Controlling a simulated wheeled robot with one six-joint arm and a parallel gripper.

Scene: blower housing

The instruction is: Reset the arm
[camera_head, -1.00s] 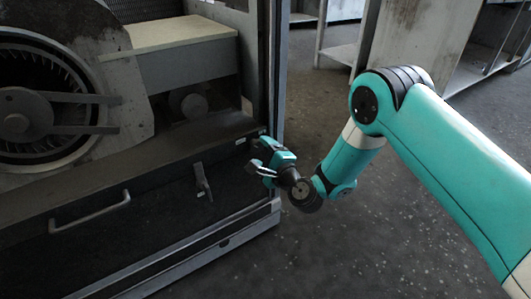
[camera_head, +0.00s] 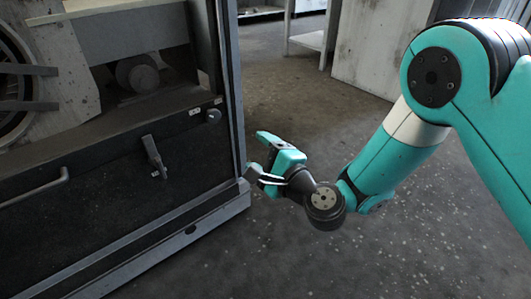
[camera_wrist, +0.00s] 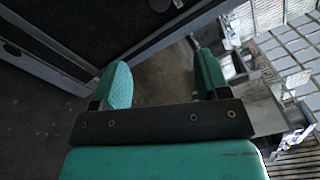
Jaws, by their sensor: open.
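My gripper (camera_head: 258,156) is at the end of the teal arm, beside the right corner post of the blower housing (camera_head: 110,180). In the wrist view my gripper (camera_wrist: 160,82) shows two teal fingers set wide apart with nothing between them. The dark housing panel (camera_wrist: 100,25) and its metal edge lie beyond the left finger in the wrist view. In the head view the arm is bent, with its elbow at the upper right.
The housing front has a latch handle (camera_head: 154,157), a round knob (camera_head: 213,116) and a bar handle (camera_head: 35,188). Speckled grey floor (camera_head: 290,255) is open to the right of the housing. A pale cabinet (camera_head: 380,45) and a white-legged table (camera_head: 308,35) stand at the back.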

